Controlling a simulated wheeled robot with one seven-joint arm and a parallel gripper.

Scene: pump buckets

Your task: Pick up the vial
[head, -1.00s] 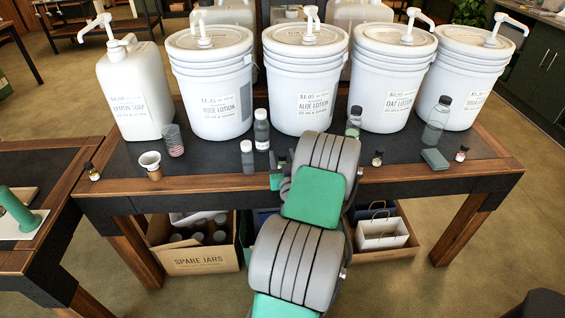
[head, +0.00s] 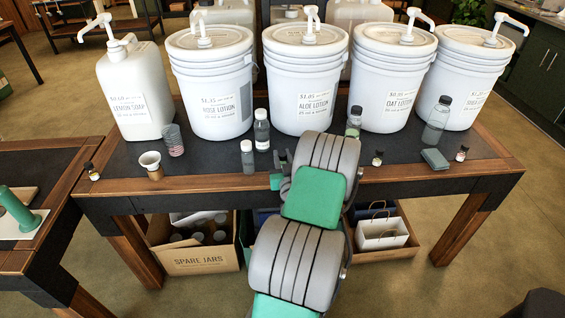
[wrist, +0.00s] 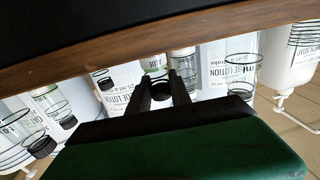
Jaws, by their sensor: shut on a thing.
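My gripper (wrist: 162,88) shows in the wrist view with its two dark fingers close together. A small dark round thing, apparently the vial's black cap (wrist: 162,91), sits between them. The rest of the held vial is hard to make out. In the head view my arm hides my gripper's fingertips and the held thing.
Large pump buckets (head: 208,95) and a lemon soap jug (head: 130,95) line the table's back. The table's front edge (head: 420,182) is clear.

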